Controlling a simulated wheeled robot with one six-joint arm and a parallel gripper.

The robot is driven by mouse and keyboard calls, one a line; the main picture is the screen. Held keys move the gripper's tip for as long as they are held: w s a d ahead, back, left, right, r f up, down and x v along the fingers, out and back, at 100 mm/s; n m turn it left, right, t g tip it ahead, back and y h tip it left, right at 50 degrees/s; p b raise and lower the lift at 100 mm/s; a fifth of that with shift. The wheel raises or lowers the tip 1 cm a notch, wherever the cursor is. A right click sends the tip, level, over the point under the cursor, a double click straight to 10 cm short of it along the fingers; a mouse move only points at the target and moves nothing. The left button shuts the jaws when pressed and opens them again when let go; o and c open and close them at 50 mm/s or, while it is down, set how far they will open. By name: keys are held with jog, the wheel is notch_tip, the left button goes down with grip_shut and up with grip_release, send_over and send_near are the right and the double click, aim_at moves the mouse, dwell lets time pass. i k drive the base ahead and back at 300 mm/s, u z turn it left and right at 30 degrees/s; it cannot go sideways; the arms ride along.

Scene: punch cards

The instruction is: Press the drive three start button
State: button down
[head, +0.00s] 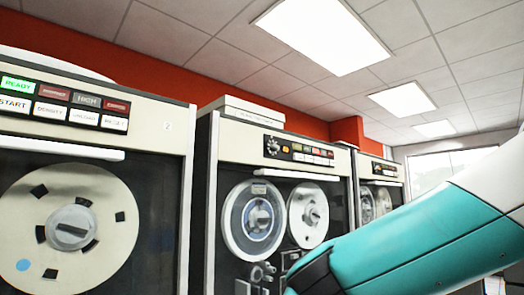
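Several tape drive cabinets stand in a row in the head view. The nearest, at the left (177,190), bears a small "2". Its panel has a lit green READY light (17,84) and a white START button (14,103) below it. The middle drive (207,215) has a smaller panel (299,151) with a knob, coloured lights and small pale buttons below; its lettering is too small to read. I see no number on it. A further drive (378,168) stands behind to the right. My teal and white arm crosses the lower right; my gripper is not in view.
A pale flat box (243,110) lies on top of the middle cabinet. My arm hides part of the far drive and the floor.

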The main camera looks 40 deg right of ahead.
aim_at(308, 158)
jog(key=z, duration=1.15)
